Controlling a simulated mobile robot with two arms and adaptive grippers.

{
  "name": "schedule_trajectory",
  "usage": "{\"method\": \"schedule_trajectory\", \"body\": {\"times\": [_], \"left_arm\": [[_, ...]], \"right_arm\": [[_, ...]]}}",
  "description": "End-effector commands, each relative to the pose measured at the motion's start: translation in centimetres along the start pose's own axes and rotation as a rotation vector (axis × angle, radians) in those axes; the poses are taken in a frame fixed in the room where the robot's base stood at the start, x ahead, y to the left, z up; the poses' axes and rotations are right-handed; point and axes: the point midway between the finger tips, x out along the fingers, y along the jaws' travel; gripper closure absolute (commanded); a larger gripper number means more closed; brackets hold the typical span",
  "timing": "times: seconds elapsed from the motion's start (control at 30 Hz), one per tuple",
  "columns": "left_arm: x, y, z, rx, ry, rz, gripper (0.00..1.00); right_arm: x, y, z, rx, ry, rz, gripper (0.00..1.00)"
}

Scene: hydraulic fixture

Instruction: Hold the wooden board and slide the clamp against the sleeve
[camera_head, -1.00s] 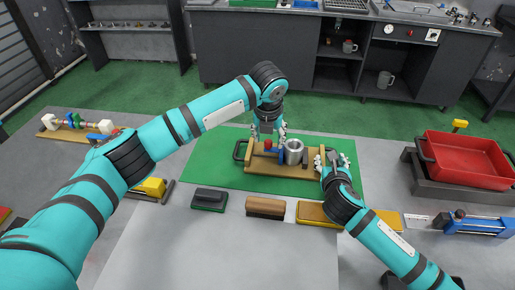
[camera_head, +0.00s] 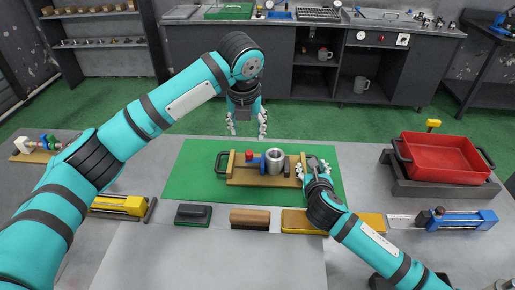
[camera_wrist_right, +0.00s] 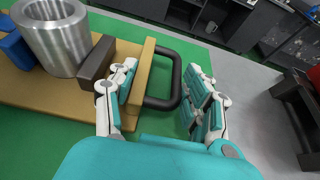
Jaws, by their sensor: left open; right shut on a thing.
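The wooden board (camera_head: 245,182) lies on the green mat with a black handle at each end. A steel sleeve (camera_head: 275,160) stands upright on it. The clamp, with a blue jaw (camera_head: 263,164) and red part, sits just left of the sleeve; the wrist view shows its blue part (camera_wrist_right: 14,48) close against the sleeve, contact unclear. My left gripper (camera_head: 247,124) is open and empty, above and behind the board. My right gripper (camera_head: 312,168) is shut on the board's right end, its fingers either side of the end wall and handle (camera_wrist_right: 165,78).
A red tray (camera_head: 445,158) stands at the right, beside a blue tool (camera_head: 465,219). A black block (camera_head: 193,214), a brown brush-like block (camera_head: 250,218) and a yellow piece (camera_head: 365,222) lie along the mat's front edge. The bench front is clear.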

Motion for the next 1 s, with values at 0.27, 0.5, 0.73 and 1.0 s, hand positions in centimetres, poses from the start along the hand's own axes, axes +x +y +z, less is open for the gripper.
{"method": "schedule_trajectory", "body": {"times": [0.27, 0.5, 0.73, 1.0], "left_arm": [[0.0, 0.0, 0.0, 0.0, 0.0, 0.0, 0.5], [0.0, 0.0, 0.0, 0.0, 0.0, 0.0, 0.5], [0.0, 0.0, 0.0, 0.0, 0.0, 0.0, 0.5], [0.0, 0.0, 0.0, 0.0, 0.0, 0.0, 0.5]], "right_arm": [[0.0, 0.0, -0.1, -0.001, 0.002, -0.001, 0.26], [0.0, 0.0, 0.0, -0.001, 0.001, -0.001, 0.24], [-1.6, 0.0, -0.1, -0.001, 0.0, 0.001, 0.24], [-7.3, 0.0, -0.1, -0.001, 0.001, 0.002, 0.24]]}}
